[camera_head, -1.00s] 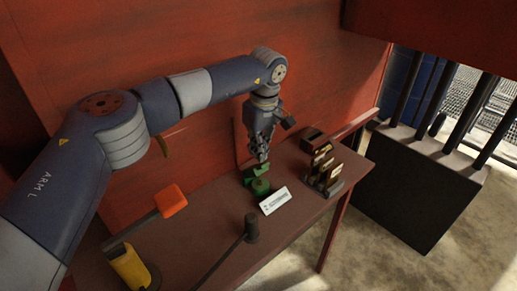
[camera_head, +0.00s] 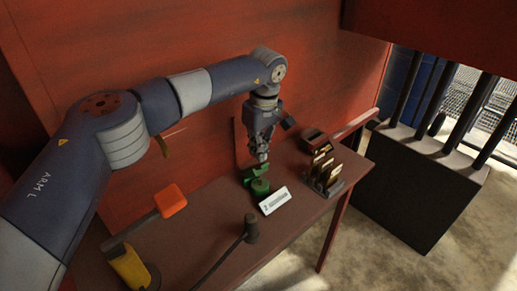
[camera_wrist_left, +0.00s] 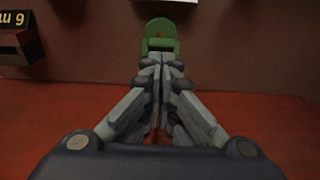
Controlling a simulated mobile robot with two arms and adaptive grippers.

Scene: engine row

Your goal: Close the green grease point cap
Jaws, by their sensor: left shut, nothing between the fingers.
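The green grease point (camera_head: 260,186) stands on the brown bench, with its green cap (camera_head: 253,173) at its back side. I cannot tell from the head view how far the cap is tilted. My left gripper (camera_head: 262,158) is just above and behind the cap, pointing down, shut and empty. In the left wrist view the shut fingertips (camera_wrist_left: 161,62) reach the near edge of the green part (camera_wrist_left: 160,36); I cannot tell whether they touch it. My right gripper is not in view.
A white label (camera_head: 274,200) lies in front of the grease point. A rack with dark tags (camera_head: 324,176) stands to the right. A red wall (camera_head: 200,50) rises behind the bench.

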